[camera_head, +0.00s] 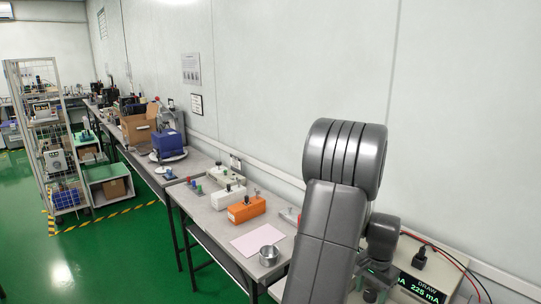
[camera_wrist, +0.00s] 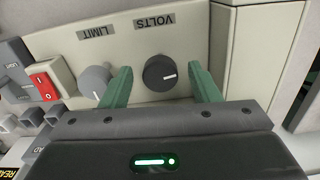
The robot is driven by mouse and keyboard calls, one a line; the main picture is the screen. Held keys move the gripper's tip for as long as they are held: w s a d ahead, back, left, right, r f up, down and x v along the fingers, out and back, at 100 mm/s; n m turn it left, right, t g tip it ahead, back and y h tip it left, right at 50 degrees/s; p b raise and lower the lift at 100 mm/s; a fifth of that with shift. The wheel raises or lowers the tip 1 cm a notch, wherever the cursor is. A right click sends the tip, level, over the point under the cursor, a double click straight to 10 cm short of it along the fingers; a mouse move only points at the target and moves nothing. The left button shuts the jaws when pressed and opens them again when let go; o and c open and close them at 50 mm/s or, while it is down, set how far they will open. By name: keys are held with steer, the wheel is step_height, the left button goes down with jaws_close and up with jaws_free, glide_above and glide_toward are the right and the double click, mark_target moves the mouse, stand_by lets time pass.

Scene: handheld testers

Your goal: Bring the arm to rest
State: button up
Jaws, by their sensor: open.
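My arm (camera_head: 336,210) stands large in the right half of the head view, bent at a rounded grey joint. My gripper (camera_wrist: 162,80) is open in the wrist view, its two green fingers pointing at a beige instrument panel (camera_wrist: 210,45). A black knob (camera_wrist: 160,73) marked VOLTS shows between the fingers, with a gap on each side. A grey knob (camera_wrist: 94,81) marked LIMIT is just left of the left finger, which partly covers it. In the head view the gripper is mostly hidden behind my arm.
A red rocker switch (camera_wrist: 44,86) is left of the knobs. A lit display (camera_head: 424,288) reads DRAW 225 mA, near a black plug (camera_head: 419,258) with red and black cables. An orange box (camera_head: 246,209), a metal cup (camera_head: 269,255) and a pale sheet (camera_head: 257,239) are on the bench.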

steer(key=m, duration=0.5)
steer(key=shift+m, duration=0.3)
steer(key=shift+a, duration=0.15)
